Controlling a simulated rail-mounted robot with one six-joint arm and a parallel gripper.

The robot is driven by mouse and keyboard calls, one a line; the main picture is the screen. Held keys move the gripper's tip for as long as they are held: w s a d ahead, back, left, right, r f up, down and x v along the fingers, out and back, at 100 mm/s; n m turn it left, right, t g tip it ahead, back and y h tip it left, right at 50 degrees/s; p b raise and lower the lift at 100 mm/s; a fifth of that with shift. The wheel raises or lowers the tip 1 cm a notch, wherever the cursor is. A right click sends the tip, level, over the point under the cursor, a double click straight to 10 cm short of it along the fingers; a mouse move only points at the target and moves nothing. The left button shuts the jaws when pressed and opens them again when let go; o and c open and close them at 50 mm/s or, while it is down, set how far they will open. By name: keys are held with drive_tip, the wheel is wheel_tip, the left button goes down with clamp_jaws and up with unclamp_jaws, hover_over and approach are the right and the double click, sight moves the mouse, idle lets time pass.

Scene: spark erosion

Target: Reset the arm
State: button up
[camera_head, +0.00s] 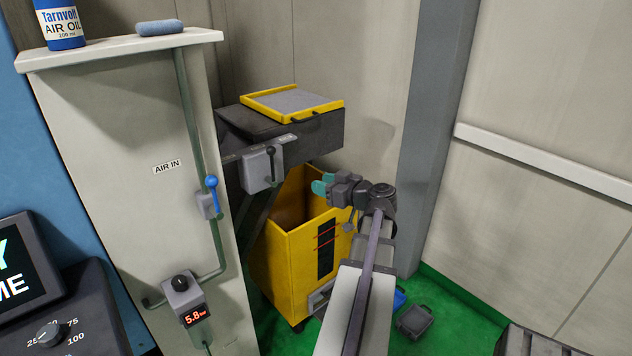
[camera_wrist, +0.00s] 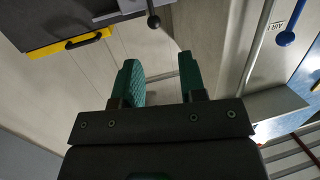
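My gripper (camera_wrist: 161,82) shows in the wrist view with its two green fingers apart and nothing between them. In the head view my gripper (camera_head: 322,186) is at the end of my outstretched arm, in front of the yellow bin and below the dark grey box. My arm runs from the bottom of the head view up to the gripper. The gripper appears apart from the things around it, though its exact gap to the bin cannot be told.
A yellow bin (camera_head: 285,262) stands under a dark box with a yellow-framed lid (camera_head: 292,102). A black-knobbed lever (camera_head: 270,152) and a blue valve lever (camera_head: 212,183) stick out nearby. A grey pillar (camera_head: 432,130) stands right of my arm. A grey case (camera_head: 414,321) lies on the green floor.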

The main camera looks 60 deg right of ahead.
drive_tip(key=w+a+f+m+g+y+p, duration=0.2)
drive_tip(key=a+f+m+g, duration=0.15)
drive_tip(key=a+g, duration=0.4)
drive_tip(key=w+a+f+m+g+y+p, duration=0.25)
drive_tip(key=a+f+g, duration=0.2)
drive_tip(key=a, duration=0.65)
drive_tip(key=w+a+r+n+g+h+p, duration=0.1)
drive_tip(key=w+a+r+n+g+p, duration=0.1)
drive_tip(key=a, duration=1.3)
drive_tip(key=w+a+r+n+g+h+p, duration=0.2)
drive_tip(key=a+n+p, duration=0.3)
drive_tip(key=a, duration=1.1)
drive_tip(key=shift+a+r, duration=0.15)
drive_tip(key=shift+r, duration=0.2)
drive_tip(key=shift+w, duration=0.1)
wheel_tip(320, 180, down, 6)
drive_tip(key=b, duration=0.5)
drive_tip(key=shift+r+b, duration=0.1)
drive_tip(key=shift+b, duration=0.3)
